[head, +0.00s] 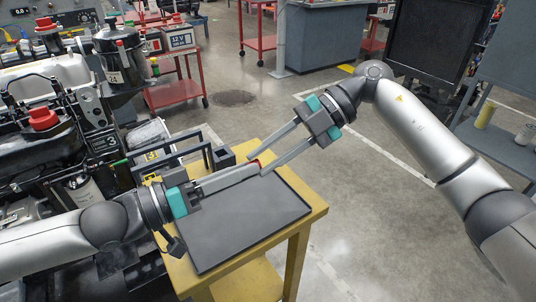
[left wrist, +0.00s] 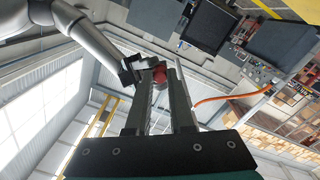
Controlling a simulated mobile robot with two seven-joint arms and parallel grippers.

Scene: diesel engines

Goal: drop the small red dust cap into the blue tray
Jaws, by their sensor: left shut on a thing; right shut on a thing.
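The small red dust cap (head: 258,164) is a small spot of red between the fingertips of both grippers, above the yellow table. My left gripper (head: 255,169), coming in from the left, is shut on it. My right gripper (head: 257,165), reaching down from the upper right, is also shut on it. In the left wrist view, the cap (left wrist: 159,74) sits between the left fingers, with the right gripper (left wrist: 132,70) meeting it from the left. Fingers hide part of the cap. I see no clearly blue tray; a flat dark grey tray (head: 240,232) lies on the table below.
The yellow table (head: 299,225) has a black frame rack (head: 190,142) at its back. An engine (head: 60,125) with larger red caps (head: 43,119) stands at the left. A red cart (head: 178,92) is behind. The floor right of the table is open.

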